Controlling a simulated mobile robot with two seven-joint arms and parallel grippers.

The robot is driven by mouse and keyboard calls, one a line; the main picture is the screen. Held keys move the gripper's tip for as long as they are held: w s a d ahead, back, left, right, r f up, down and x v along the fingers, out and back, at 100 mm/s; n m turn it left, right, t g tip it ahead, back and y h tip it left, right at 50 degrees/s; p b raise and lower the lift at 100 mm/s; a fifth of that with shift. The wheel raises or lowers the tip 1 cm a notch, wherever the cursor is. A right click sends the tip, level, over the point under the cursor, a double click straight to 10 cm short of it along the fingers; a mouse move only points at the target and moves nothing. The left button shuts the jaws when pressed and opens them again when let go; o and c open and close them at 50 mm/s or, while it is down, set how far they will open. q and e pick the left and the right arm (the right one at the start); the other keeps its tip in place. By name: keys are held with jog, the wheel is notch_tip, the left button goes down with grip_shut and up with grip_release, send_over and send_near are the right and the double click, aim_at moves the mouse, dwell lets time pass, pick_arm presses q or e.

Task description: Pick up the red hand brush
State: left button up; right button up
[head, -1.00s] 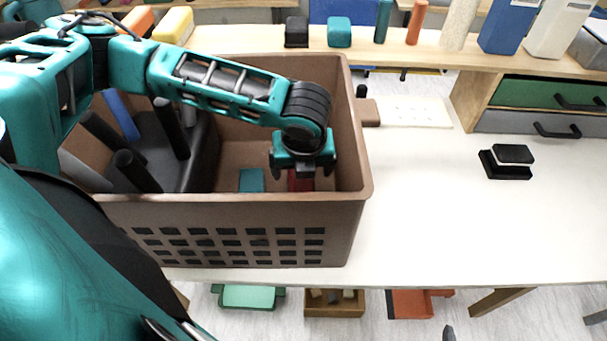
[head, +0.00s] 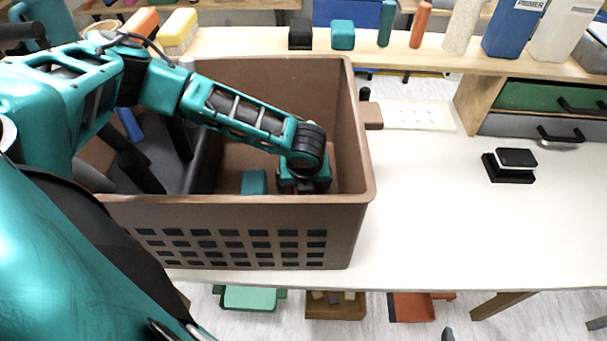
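The brown bin (head: 250,203) stands on the white table. My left arm reaches over it from the left, and my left gripper (head: 303,184) points down inside its right part, near the front wall. Only a sliver of the red hand brush (head: 317,187) shows, right at the gripper; the gripper and the bin's front rim hide the rest. The fingertips are hidden, so I cannot tell whether they are around the brush or whether they are closed. My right gripper is not in view.
A teal block (head: 254,182) lies in the bin just left of the gripper. Dark-handled tools (head: 135,170) fill the bin's left part. A black brush (head: 509,165) lies on the table at right, with clear table between. A shelf (head: 400,62) runs behind.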

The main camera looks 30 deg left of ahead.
pick_arm(q)
jog(key=shift+c, duration=0.2)
jog(key=c, duration=1.1)
jog(key=shift+r, duration=0.2)
notch_tip(320, 180, up, 20)
jog(key=shift+f, duration=0.15)
